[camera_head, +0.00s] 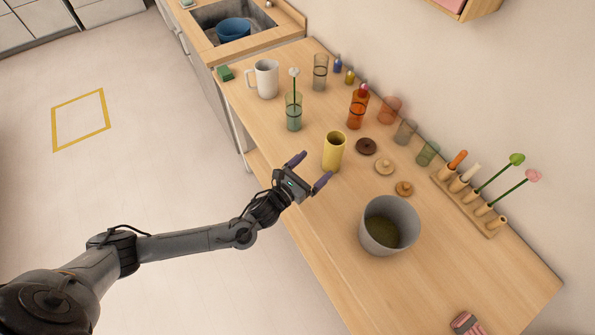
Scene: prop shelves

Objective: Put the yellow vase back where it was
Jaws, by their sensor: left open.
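The yellow vase (334,151) stands upright on the wooden counter, near its front edge, with its open top facing up. My left gripper (309,172) is open and empty. Its two purple-tipped fingers are spread toward the vase, just in front of it and at its lower left in the picture. The vase does not appear to be held between the fingers. I cannot tell whether a fingertip touches it. My right gripper does not show.
A grey pot (389,226) stands to the right. Round lids (385,167) lie behind the vase. A green glass with a flower (293,113), an orange bottle (357,108) and a white mug (265,79) stand farther back. A wooden peg rack (470,200) lies along the wall.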

